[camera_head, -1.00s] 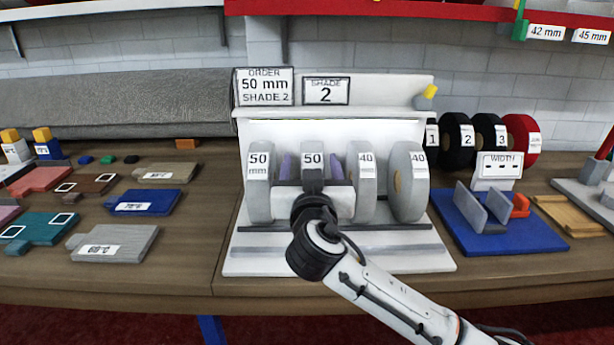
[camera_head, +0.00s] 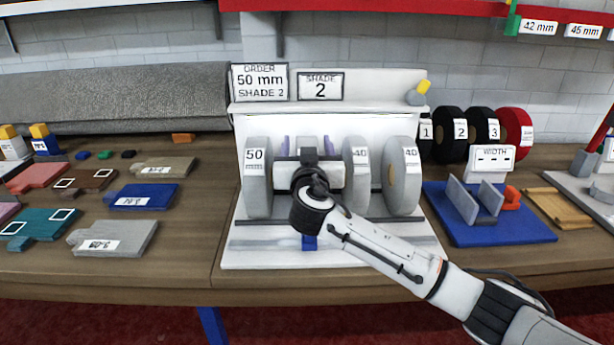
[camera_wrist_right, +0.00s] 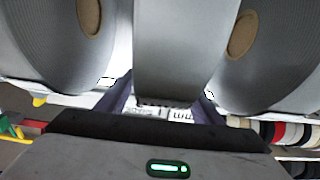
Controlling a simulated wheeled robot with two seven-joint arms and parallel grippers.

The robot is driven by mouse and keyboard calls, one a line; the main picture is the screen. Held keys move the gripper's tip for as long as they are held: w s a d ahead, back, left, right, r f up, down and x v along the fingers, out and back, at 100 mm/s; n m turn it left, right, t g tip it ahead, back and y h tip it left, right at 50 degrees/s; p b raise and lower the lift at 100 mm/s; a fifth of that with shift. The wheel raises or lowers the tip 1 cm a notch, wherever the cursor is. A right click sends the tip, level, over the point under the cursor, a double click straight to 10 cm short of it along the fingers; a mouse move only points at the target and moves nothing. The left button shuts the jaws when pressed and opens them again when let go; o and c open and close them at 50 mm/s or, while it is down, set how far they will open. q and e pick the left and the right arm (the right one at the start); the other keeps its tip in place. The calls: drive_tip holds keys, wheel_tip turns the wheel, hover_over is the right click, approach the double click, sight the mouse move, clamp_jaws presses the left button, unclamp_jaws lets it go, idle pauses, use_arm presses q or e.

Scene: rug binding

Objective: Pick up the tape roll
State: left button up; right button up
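The grey tape rolls stand upright in a row on a white rack. A 50 mm roll (camera_head: 257,185) is at the left, and two 40 mm rolls (camera_head: 359,200) (camera_head: 403,180) are at the right. Between them, a second 50 mm roll (camera_wrist_right: 178,55) is mostly hidden behind my right gripper (camera_head: 307,146) in the head view. In the right wrist view, my right gripper (camera_wrist_right: 165,103) has one purple finger on each side of this roll. The fingers look spread around it, with narrow gaps in the head view; firm contact is not visible. My left gripper is not in view.
Neighbouring rolls stand close on both sides of the gripper. Signs on the rack (camera_head: 330,258) read order 50 mm, shade 2. A blue width gauge (camera_head: 500,236) and black and red rolls (camera_head: 513,132) are at the right. Coloured plates (camera_head: 143,197) lie at the left.

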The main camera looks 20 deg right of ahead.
clamp_jaws()
drive_tip(key=shift+r, duration=0.15)
